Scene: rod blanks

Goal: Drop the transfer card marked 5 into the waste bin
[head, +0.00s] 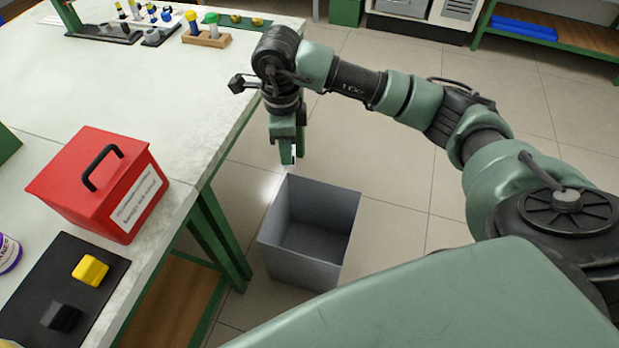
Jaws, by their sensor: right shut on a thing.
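My right gripper (288,158) points down above the back left edge of the waste bin, shut on a small pale piece (293,151). The piece is mostly hidden by the fingers; it may be the transfer card, but no number can be read. The grey waste bin (296,268) stands open on the floor beside the workbench. Its visible inside looks empty. My left gripper is not in view.
A workbench (190,115) fills the left side, its edge close to the bin. On it are a red box with a black handle (95,185), a dark mat (95,297) with yellow and black blocks, and racks of small parts at the back. Floor right of the bin is clear.

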